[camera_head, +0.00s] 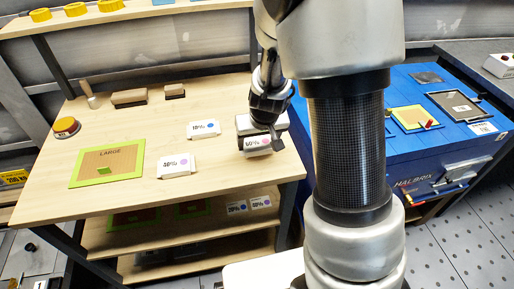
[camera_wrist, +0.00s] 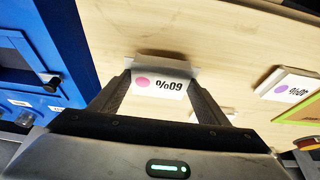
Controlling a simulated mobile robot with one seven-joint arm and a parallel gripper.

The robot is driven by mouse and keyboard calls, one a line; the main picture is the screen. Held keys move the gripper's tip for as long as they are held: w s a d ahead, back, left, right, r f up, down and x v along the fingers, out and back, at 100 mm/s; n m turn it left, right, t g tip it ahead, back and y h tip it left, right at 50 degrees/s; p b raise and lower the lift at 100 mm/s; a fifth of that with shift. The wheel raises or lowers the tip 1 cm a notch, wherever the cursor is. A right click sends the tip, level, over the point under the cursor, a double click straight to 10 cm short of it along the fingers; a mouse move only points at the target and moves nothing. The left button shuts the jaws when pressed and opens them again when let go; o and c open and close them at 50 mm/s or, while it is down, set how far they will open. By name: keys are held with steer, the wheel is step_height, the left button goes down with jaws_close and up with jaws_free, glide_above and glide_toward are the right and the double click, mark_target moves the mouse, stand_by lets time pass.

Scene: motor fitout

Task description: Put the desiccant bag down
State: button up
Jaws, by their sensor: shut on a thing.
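My gripper (camera_head: 262,132) is shut on a white desiccant bag (camera_head: 257,145) with a "60%" label and a pink dot. In the wrist view the same bag (camera_wrist: 161,86) sits between the two fingertips, its label upside down. It is over the right part of the wooden bench top (camera_head: 115,170), near the right edge. I cannot tell whether it touches the wood. A bag marked "10%" (camera_head: 203,128) with a blue dot and one marked "40%" (camera_head: 177,166) lie to its left on the bench.
A green-bordered "LARGE" area (camera_head: 107,160) lies on the bench's left, by a red-and-yellow button (camera_head: 66,127). Wooden blocks (camera_head: 129,97) are at the back. Two labelled bags (camera_head: 248,204) are on the shelf below. A blue cabinet (camera_head: 395,150) stands right. Bare wood lies around the held bag.

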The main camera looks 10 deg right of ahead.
steer(key=shift+f, duration=0.85)
steer(key=shift+f, duration=0.15)
steer(key=o, duration=1.2)
steer(key=shift+c, duration=0.2)
